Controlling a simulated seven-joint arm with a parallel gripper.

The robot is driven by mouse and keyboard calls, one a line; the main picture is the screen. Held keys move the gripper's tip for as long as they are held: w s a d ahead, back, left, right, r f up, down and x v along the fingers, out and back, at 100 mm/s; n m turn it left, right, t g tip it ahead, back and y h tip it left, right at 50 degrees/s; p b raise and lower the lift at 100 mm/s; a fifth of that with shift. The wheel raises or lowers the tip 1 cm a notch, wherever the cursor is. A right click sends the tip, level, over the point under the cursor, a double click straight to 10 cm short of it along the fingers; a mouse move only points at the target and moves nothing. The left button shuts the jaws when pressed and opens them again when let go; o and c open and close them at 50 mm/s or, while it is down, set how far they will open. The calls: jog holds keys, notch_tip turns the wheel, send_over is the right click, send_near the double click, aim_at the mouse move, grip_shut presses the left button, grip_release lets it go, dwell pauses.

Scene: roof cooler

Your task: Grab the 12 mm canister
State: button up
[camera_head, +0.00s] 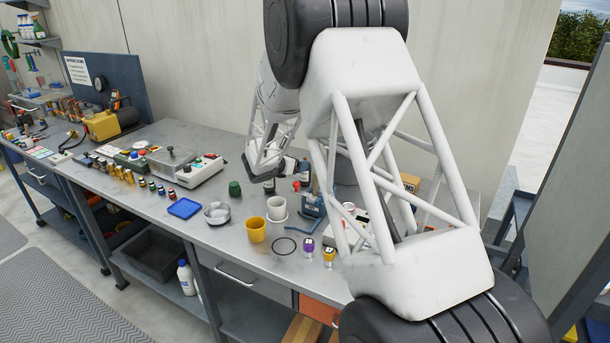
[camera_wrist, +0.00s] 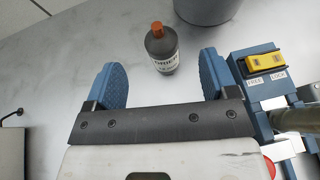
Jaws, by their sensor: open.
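A purple canister (camera_head: 308,247) and a yellow canister (camera_head: 328,257), each with a pale label, stand upright near the bench's front edge in the head view. Their label text is too small to read, so I cannot tell which is 12 mm. Neither shows in the wrist view. My gripper (camera_wrist: 161,63) is open, its blue pads wide apart. A dark bottle with an orange cap (camera_wrist: 163,50) and a label reading like "DRIER" appears between and beyond the pads, not held. In the head view, my arm hides part of the bench.
A blue fixture (camera_wrist: 253,85) with a yellow block (camera_wrist: 265,61) marked FREE and LOCK is close to the right pad. A grey round vessel (camera_wrist: 207,8) is beyond. A yellow cup (camera_head: 256,231), white cup (camera_head: 277,208), metal bowl (camera_head: 217,214) and blue tray (camera_head: 184,208) crowd the bench.

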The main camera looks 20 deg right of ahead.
aim_at(305, 177)
jog(key=shift+x, duration=1.3)
jog(key=shift+x, duration=2.6)
jog(key=shift+w+r, duration=0.1)
jog(key=shift+r, duration=0.05)
jog(key=c, duration=1.5)
